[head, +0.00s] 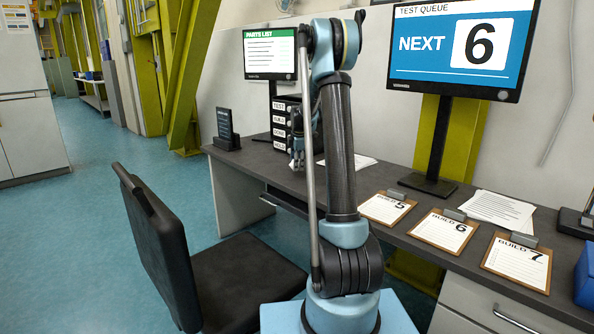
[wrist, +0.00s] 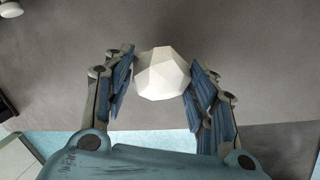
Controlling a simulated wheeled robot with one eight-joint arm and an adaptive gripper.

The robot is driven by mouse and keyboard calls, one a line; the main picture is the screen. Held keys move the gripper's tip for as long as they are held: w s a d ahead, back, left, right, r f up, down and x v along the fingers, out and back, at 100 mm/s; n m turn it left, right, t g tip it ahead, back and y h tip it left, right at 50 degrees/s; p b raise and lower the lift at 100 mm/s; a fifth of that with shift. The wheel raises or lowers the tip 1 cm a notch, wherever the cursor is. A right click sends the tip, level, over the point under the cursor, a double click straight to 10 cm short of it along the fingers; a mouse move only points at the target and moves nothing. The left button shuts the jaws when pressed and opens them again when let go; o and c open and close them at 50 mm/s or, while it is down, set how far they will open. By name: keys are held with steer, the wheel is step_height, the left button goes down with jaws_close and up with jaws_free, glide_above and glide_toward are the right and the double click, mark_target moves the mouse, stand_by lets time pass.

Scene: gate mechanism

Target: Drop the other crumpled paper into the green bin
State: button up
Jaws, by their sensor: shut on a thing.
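A white, faceted crumpled paper (wrist: 162,74) is held between the two blue-padded fingers of my gripper (wrist: 160,62) in the wrist view. The fingers touch it from both sides, over a grey surface. In the head view my gripper (head: 297,155) is above the desk, in front of the black labelled drawer unit, partly hidden by my arm. The paper cannot be made out clearly there. No green bin shows in either view.
The dark desk (head: 382,236) carries clipboards 5 (head: 387,208), 6 (head: 443,231) and 7 (head: 517,263), loose paper sheets and two monitors on stands. A black chair (head: 224,287) stands before it. The blue floor at left (head: 120,150) is clear.

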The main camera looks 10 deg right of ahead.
step_height(320, 180, up, 7)
steer(key=shift+r, duration=0.1)
steer(key=shift+c, duration=0.2)
